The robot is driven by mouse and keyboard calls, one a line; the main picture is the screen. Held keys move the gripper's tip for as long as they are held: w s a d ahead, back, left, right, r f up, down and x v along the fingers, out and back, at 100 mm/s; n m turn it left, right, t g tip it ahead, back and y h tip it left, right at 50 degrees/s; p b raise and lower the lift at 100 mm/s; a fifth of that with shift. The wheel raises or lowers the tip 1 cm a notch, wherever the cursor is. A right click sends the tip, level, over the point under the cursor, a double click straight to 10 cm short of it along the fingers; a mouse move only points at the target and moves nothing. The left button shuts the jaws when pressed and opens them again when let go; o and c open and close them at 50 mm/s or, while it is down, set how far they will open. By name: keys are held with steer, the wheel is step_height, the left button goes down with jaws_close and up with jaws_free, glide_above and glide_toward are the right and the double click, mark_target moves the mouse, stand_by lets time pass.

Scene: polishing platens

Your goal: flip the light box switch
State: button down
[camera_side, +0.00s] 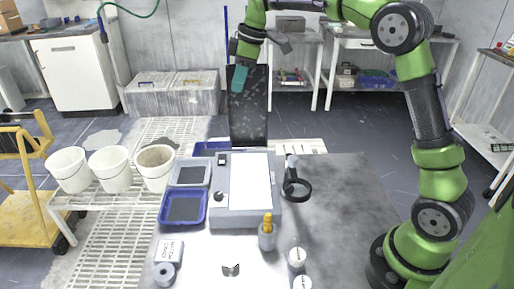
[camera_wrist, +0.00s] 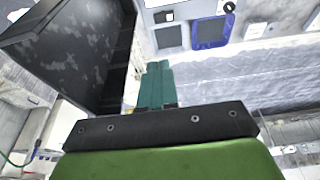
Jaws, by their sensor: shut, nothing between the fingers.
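The light box (camera_side: 232,217) is a grey case with a bright white panel, lying on the table in the side view. A small black rectangle that looks like its switch (camera_side: 222,159) sits at its far left corner. It also shows at the top of the wrist view (camera_wrist: 163,16). A round dark knob (camera_side: 219,197) is on the box's left strip and also at the wrist view's top right (camera_wrist: 229,7). My gripper (camera_side: 239,78) has teal fingers, shut and empty, high above and behind the box, well apart from it. The fingers also show in the wrist view (camera_wrist: 155,84).
A tall dark speckled panel (camera_side: 248,115) stands behind the box, close to my gripper. A blue tray (camera_side: 183,208) and a grey tray (camera_side: 190,174) lie left of the box. A black ring magnifier (camera_side: 297,190) stands at its right. Bottles (camera_side: 267,237) stand in front.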

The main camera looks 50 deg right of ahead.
mark_target(223, 156)
steer(key=x, duration=2)
steer(key=shift+s+d+f, duration=0.3)
steer(key=shift+s+d, duration=0.05)
steer(key=shift+f, duration=0.4)
steer(key=shift+d+f, duration=0.1)
steer(key=shift+f, duration=0.1)
steer(key=shift+s+a+r, duration=0.2)
steer(key=shift+s+a, duration=0.3)
steer(key=shift+a, duration=0.1)
steer(key=shift+r, duration=0.15)
